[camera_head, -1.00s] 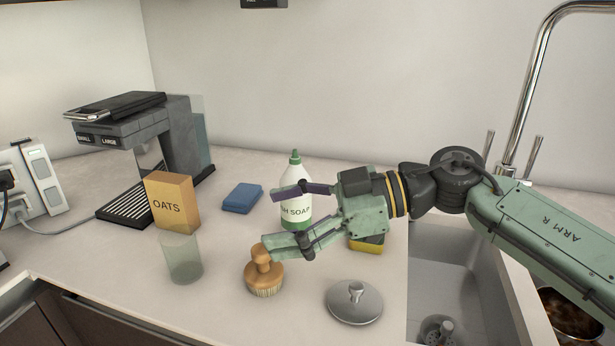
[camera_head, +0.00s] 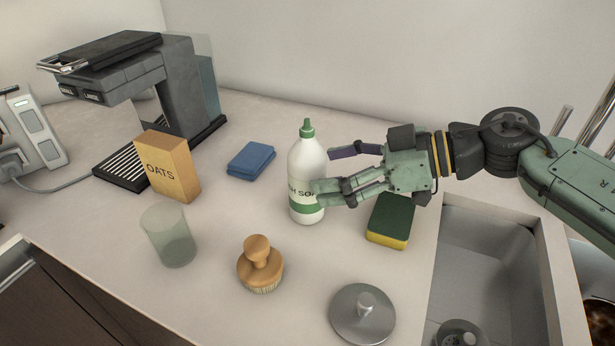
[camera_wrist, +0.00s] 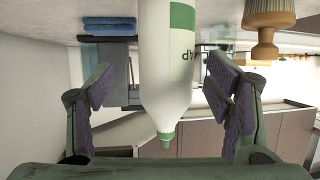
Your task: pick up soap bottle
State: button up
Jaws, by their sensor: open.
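The soap bottle (camera_head: 306,170) is white with a green cap and a green-banded label. It stands upright on the counter in the middle of the head view. My gripper (camera_head: 322,170) is open and comes in from the right, with its fingers level with the bottle's body. The nearer finger overlaps the bottle's right edge in the head view. In the wrist view the soap bottle (camera_wrist: 167,75) appears upside down, centred between the two spread fingers of my gripper (camera_wrist: 165,95). No contact with either finger is visible there.
A sponge (camera_head: 391,220) lies under my gripper, right of the bottle. A wooden brush (camera_head: 259,264), a metal lid (camera_head: 362,314) and a glass (camera_head: 170,236) stand in front. An oats box (camera_head: 167,166), blue cloth (camera_head: 251,160) and coffee machine (camera_head: 150,85) are left. The sink (camera_head: 490,270) is right.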

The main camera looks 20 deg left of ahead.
aim_at(307, 180)
jog(key=x, duration=0.1)
jog(key=p+x, duration=0.1)
jog(key=x, duration=0.3)
jog(key=shift+s+d+f+p, duration=0.1)
jog(key=shift+s+f+p, duration=0.2)
jog(key=shift+s+f, duration=0.1)
jog(key=shift+c, duration=0.2)
jog(key=shift+w, duration=0.1)
jog(key=c, duration=1.5)
jog(key=shift+o, duration=0.2)
jog(key=shift+r, duration=0.2)
